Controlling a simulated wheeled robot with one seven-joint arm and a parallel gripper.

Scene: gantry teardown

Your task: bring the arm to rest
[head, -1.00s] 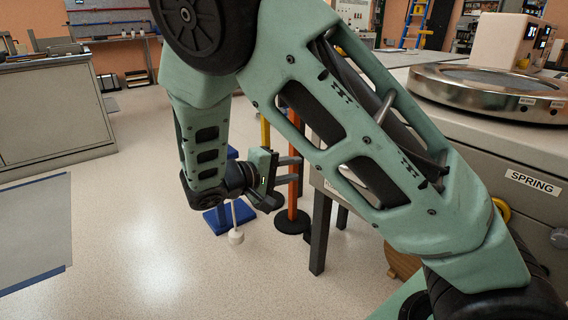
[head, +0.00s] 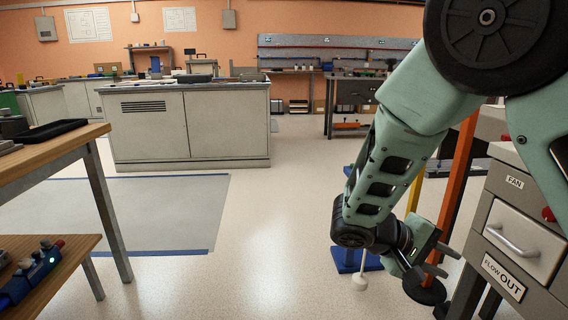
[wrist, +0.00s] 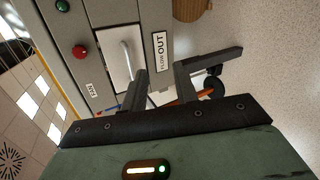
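My arm (head: 395,150) is bent, with its upper part at the right of the head view and its forearm hanging down. My gripper (head: 440,262) is at the low end, pointing right towards the grey cabinet. In the wrist view my gripper (wrist: 172,80) shows two dark fingers spread apart, with nothing held between them. Beyond the fingers are the cabinet's drawer front and the floor. I cannot tell how far the fingertips are from the cabinet.
The grey cabinet (head: 492,235) has a drawer handle and labels "FAN" and "FLOW OUT". An orange post (head: 459,180) stands behind my gripper. A wooden workbench (head: 50,155) is at the left. Pale floor (head: 270,220) lies open in the middle, with a grey mat (head: 165,210).

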